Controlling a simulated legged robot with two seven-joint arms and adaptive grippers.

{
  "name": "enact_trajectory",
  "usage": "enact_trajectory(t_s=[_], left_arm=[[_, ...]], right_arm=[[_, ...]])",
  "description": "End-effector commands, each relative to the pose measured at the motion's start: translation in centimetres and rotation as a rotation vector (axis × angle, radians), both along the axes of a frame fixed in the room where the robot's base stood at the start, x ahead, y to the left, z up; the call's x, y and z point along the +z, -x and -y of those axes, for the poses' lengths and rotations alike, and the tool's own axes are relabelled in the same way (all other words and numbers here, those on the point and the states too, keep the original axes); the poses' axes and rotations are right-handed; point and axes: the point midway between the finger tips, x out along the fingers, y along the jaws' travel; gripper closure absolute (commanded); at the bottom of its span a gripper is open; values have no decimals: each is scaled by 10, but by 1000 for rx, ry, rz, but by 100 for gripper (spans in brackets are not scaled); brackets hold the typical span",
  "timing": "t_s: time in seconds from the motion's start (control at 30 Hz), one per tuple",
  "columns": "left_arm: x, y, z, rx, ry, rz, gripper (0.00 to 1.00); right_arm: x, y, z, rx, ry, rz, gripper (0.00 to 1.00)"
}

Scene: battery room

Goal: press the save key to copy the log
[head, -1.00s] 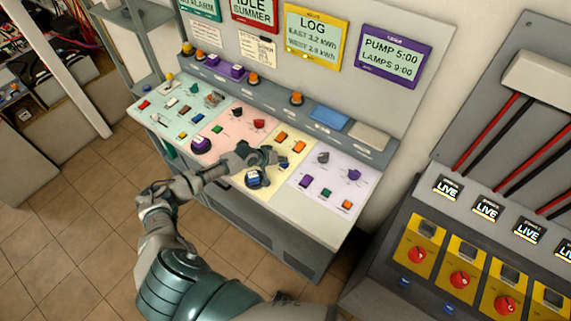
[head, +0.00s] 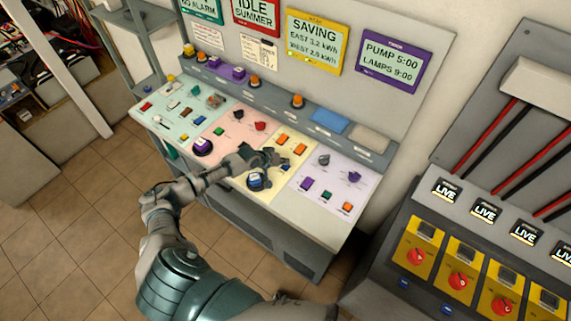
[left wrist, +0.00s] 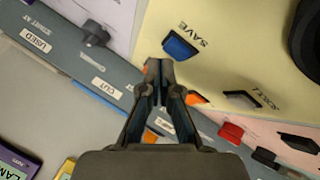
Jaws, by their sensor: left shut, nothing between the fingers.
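The blue save key (left wrist: 180,46), labelled SAVE, is on the yellow section (left wrist: 225,55) in the left wrist view. My left gripper (left wrist: 158,70) is shut and empty, its tips close beside the key in that picture; I cannot tell if they touch it. The yellow-framed screen (head: 317,43) reads SAVING, with east and west kWh lines below. My right gripper is not in view.
A grey scroll key (left wrist: 241,100) and a red key (left wrist: 231,131) lie near the save key. A dark round knob with a blue top (head: 256,182) stands in front of the gripper. A lilac section (head: 329,181) is to the right, and yellow switches (head: 460,277) stand beyond.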

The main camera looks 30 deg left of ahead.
Motion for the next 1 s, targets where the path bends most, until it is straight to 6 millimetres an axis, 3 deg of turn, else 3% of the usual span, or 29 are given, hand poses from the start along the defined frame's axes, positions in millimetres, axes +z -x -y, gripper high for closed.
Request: enact_trajectory(t_s=[0.5,0.8,1.0], left_arm=[[7,0,2,1,1,1,100],[37,0,3,1,2,2,100],[52,0,2,1,0,2,100]], right_arm=[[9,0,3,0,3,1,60],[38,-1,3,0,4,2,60],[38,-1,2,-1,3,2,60]])
